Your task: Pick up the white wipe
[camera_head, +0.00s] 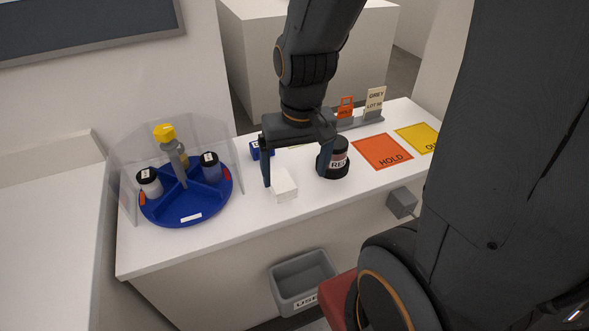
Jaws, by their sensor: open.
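A white block-like thing (284,191), which looks like the white wipe, lies on the white counter near its front edge. My gripper (295,178) points down over the counter with its two fingers spread apart. The left finger is at the left side of the white thing. The right finger is further right, in front of a dark jar (340,168) with a label reading "RED". Nothing is visibly held. Whether the fingertips touch the white thing or stand above or behind it, I cannot tell. The arm hides part of the counter behind.
A blue divided turntable (206,205) with jars and a clear shield stands left. A blue box (254,152) is behind my gripper. An orange "HOLD" mat (382,147) and a yellow mat (418,135) lie right. A grey bin (305,280) is below the front edge.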

